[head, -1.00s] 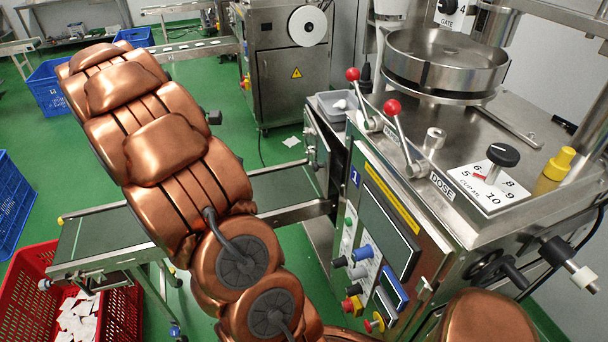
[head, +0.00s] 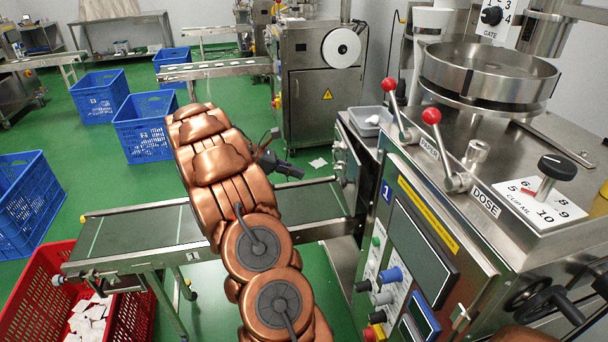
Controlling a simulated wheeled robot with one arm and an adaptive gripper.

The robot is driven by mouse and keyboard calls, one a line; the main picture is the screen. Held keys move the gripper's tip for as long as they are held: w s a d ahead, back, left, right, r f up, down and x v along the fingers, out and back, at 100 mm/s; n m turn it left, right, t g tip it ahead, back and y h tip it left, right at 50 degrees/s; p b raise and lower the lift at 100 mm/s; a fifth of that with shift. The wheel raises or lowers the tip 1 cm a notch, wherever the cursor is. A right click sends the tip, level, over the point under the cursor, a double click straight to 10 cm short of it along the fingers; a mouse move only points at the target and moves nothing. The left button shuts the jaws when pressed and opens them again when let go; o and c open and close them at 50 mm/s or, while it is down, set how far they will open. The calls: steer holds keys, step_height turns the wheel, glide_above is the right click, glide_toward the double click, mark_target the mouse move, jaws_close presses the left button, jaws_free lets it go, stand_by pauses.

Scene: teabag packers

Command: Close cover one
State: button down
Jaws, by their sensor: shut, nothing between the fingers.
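Machine one, marked by a blue "1" label (head: 387,190), stands at the right in the head view. A steel cover (head: 347,160) with round fittings is at its left side. A dark gap shows between the cover and the machine body, so the cover appears to stand open. My gripper (head: 294,170) is dark and small in view, at the end of my copper arm. It is shut and empty, to the left of the cover and apart from it in the picture. My arm hides part of the gripper.
A conveyor (head: 150,228) runs left from the machine below my arm. A red crate (head: 35,300) with white packets is at lower left. Blue crates (head: 145,125) stand on the green floor. Two red-knobbed levers (head: 431,117) stand on the machine top.

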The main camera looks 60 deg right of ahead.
steer(key=s+r+p+x, duration=0.1)
steer(key=x, duration=1)
steer(key=shift+s+d+r, duration=0.15)
steer(key=shift+d+r, duration=0.05)
steer(key=shift+d, duration=0.2)
steer(key=shift+d, duration=0.1)
